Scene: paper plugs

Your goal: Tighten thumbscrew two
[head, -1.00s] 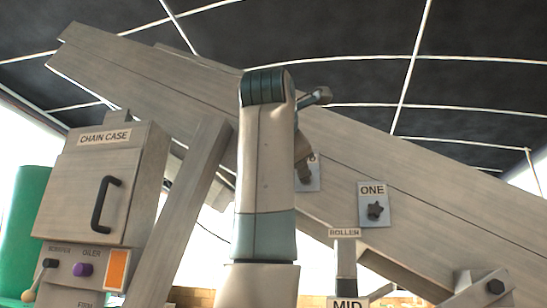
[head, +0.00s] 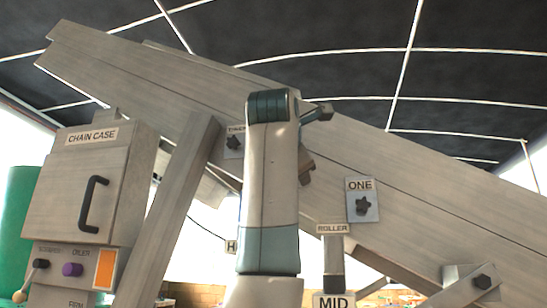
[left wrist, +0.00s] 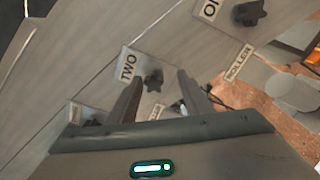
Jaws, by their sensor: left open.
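Thumbscrew two is a dark star-shaped knob (left wrist: 153,79) on a pale plate marked TWO (left wrist: 128,62), fixed to the sloping grey beam. It shows in the left wrist view, and my arm hides it in the head view. My left gripper (left wrist: 160,80) is open, its two dark fingers pointing towards the knob, which appears between the fingertips, nearer the left one. I cannot tell whether they touch it. In the head view the gripper (head: 306,168) is mostly hidden behind my left arm. My right gripper is not in view.
Thumbscrew one (head: 362,206) sits lower right on the sloping beam (head: 420,185). Another thumbscrew (head: 234,142) sits upper left, its label partly hidden. A ROLLER sign (head: 332,229) is below. The chain case (head: 85,185) with its black handle stands left, beside a slanted strut (head: 175,215).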

